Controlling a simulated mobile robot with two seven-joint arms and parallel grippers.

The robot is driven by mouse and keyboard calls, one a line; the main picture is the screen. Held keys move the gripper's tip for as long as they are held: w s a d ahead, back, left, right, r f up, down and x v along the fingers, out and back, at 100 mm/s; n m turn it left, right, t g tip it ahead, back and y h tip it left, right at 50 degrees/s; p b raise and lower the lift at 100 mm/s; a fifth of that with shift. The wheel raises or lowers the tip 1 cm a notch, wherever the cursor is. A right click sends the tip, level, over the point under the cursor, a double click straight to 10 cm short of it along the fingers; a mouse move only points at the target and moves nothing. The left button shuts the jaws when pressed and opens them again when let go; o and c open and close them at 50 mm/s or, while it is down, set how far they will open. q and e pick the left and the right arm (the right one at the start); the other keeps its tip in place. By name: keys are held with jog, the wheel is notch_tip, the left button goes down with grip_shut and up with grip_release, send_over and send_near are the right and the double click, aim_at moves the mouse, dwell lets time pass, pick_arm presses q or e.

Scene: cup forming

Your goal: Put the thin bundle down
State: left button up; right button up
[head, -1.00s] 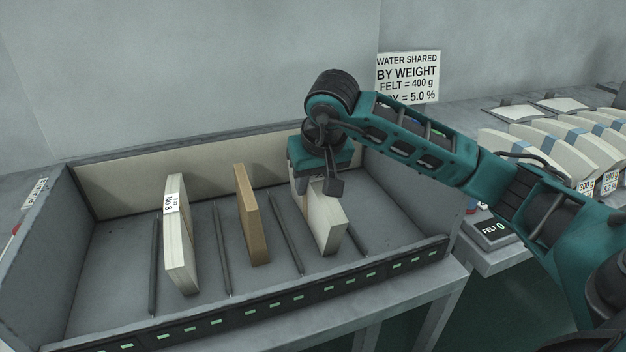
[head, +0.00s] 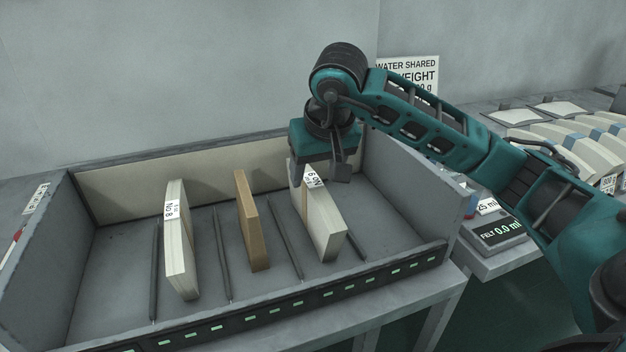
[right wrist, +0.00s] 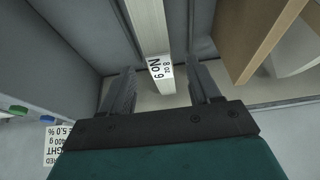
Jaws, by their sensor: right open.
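The thin bundle, a pale slab with a white label that seems to read No 9 (head: 323,222), stands on edge in the right part of the grey tray (head: 110,262). It leans slightly. My right gripper (head: 318,172) is just above its back end, open. In the right wrist view the bundle (right wrist: 148,28) runs between the two spread fingers (right wrist: 160,72), with a gap on each side, and its label faces the camera. My left gripper is in no view.
A brown board (head: 251,222) and a pale bundle labelled No 8 (head: 177,245) stand to the left in the tray. Thin dark dividers (head: 287,237) lie between them. A scale display (head: 497,233) and several banded bundles (head: 560,148) are at the right.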

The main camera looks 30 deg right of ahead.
jog(key=v, duration=0.6)
jog(key=shift+r+p, duration=0.15)
jog(key=shift+p, duration=0.2)
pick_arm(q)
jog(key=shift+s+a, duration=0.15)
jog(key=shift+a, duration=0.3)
pick_arm(e)
jog(key=shift+s+r, duration=0.2)
jog(key=shift+r, duration=0.1)
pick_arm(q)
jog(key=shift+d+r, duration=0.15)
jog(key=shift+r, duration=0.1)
